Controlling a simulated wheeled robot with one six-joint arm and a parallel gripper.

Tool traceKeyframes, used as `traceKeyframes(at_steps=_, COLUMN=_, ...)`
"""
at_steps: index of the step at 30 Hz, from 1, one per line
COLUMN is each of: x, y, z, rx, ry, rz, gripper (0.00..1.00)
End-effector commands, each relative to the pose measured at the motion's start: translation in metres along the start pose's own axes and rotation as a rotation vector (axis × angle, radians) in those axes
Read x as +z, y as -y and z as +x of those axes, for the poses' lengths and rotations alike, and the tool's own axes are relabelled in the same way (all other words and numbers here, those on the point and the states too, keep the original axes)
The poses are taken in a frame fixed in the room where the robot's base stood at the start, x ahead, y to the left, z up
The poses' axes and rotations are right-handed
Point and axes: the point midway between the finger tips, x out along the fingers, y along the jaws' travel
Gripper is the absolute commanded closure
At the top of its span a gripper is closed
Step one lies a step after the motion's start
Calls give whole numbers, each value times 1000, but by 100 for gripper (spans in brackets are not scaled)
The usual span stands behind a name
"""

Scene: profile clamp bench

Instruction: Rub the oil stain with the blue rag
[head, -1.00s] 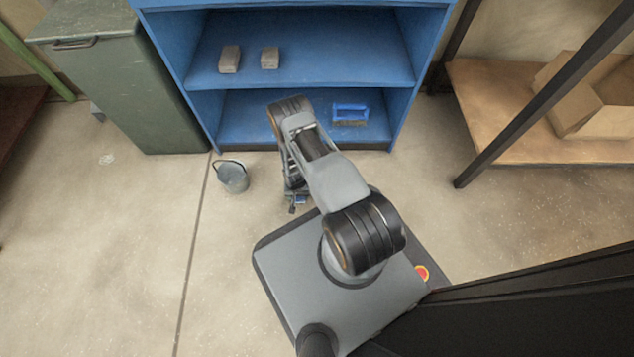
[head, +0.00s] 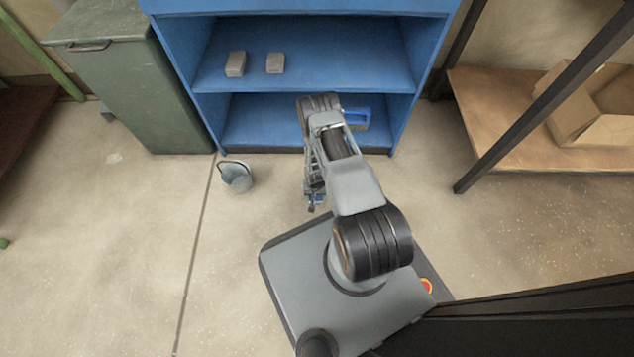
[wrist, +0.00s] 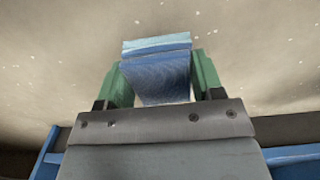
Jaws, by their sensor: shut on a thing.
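My gripper (wrist: 155,85) is shut on the blue rag (wrist: 160,72), which sits between the two green fingers in the wrist view. In the head view my gripper (head: 315,201) hangs low over the floor in front of the blue shelf, with a small bit of blue at its tip. Speckled bare floor shows beyond the rag in the wrist view. I cannot make out the oil stain in either view; the arm and base cover part of the floor.
A grey bucket (head: 236,178) stands on the floor left of my gripper. The blue shelf (head: 305,85) holds two grey blocks (head: 236,64) and a blue brush (head: 357,116). A green bin (head: 130,100) is at the left. A wooden bench (head: 500,120) with a cardboard box (head: 598,115) is at the right.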

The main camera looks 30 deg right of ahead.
Motion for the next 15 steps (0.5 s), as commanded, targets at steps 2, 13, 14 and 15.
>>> traceKeyframes(at_steps=2, x=0, y=0, z=-11, rx=0, ry=-1, rz=-1, gripper=58)
traceKeyframes(at_steps=13, x=0, y=0, z=-44, rx=0, ry=0, rz=-2, gripper=58)
traceKeyframes(at_steps=14, x=0, y=0, z=-47, rx=0, ry=-1, rz=-2, gripper=58)
traceKeyframes(at_steps=15, x=0, y=0, z=-50, rx=0, ry=-1, rz=-2, gripper=58)
